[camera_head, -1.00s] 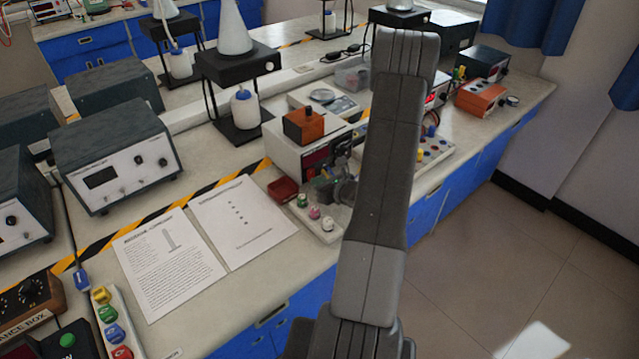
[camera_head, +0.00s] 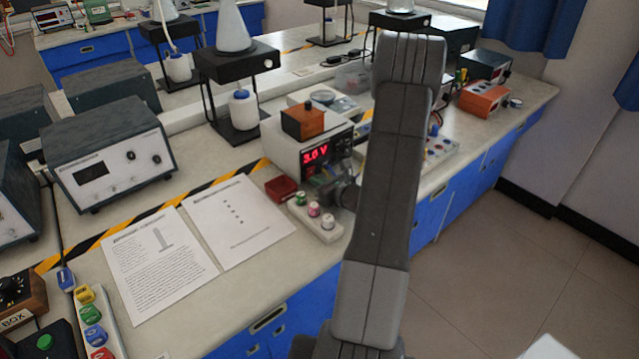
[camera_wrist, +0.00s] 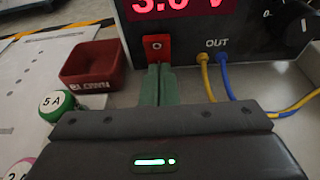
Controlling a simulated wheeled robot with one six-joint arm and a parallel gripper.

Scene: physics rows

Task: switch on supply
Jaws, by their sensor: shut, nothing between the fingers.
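The supply (camera_head: 284,150) is a white box with a dark front panel, and its red display (camera_head: 315,155) reads 3.0 V. The lit display also shows at the top of the wrist view (camera_wrist: 180,7). Below it is a red rocker switch (camera_wrist: 157,45) with a white mark. My gripper (camera_wrist: 159,68) is shut and empty, with its green fingertips right at the switch's lower edge. I cannot tell whether they touch it.
Yellow and blue leads (camera_wrist: 226,75) plug in at OUT, right of my fingers. A small red tray (camera_wrist: 95,72) and several labelled weights or knobs (camera_wrist: 62,104) lie to the left. Printed sheets (camera_head: 237,220) lie on the bench.

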